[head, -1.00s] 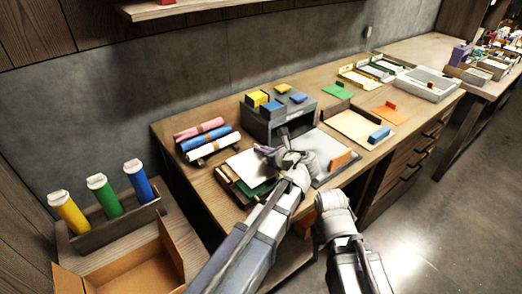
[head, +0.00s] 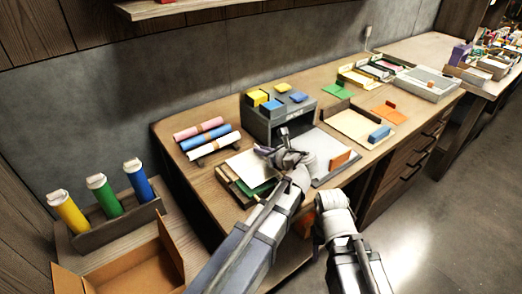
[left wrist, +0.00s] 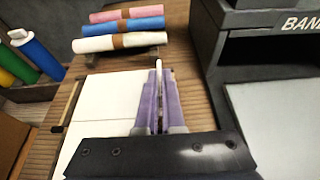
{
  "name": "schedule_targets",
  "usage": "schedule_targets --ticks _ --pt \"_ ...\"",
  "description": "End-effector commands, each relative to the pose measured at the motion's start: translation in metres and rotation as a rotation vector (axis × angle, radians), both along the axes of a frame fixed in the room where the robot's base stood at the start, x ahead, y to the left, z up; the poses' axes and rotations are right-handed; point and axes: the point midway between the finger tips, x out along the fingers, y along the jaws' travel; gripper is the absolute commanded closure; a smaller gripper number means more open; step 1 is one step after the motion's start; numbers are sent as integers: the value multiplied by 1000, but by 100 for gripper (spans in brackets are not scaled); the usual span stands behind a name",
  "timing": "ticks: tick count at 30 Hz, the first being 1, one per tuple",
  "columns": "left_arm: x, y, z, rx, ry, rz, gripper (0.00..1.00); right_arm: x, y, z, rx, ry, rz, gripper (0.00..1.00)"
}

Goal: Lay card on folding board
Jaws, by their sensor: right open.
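A white card (head: 246,163) lies at the front left of the bench, on a low wooden tray with a green sheet (head: 262,188) showing beside it. The white sheet also shows in the left wrist view (left wrist: 98,100). My left gripper (head: 268,153) is at the card's right side, its purple fingers (left wrist: 158,98) close together. A thin pale strip shows between them; I cannot tell if it is held. A beige board (head: 356,125) with a blue block (head: 379,133) lies further right. My right gripper (head: 330,200) is in front of the bench, open, its fingers barely visible.
A grey box (head: 278,122) with yellow and blue blocks stands behind my left gripper. A grey plate (head: 318,143) with an orange block (head: 340,159) lies before it. Rolls (head: 212,145) lie at the left. An orange sheet (head: 388,115) lies at the right.

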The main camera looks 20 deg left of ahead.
Motion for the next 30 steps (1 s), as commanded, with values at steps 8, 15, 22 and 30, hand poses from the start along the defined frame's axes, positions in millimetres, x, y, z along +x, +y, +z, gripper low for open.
schedule_targets --ticks 8,15,22,30 --pt "0 0 -5 0 0 0 100 0 0 -5 0 0 0 50" --pt "0 0 -5 0 0 0 100 0 0 -5 0 0 0 50" --pt "0 0 -8 0 0 0 100 0 0 -8 0 0 0 50" --pt "0 0 -11 0 0 0 100 0 0 -11 0 0 0 50"
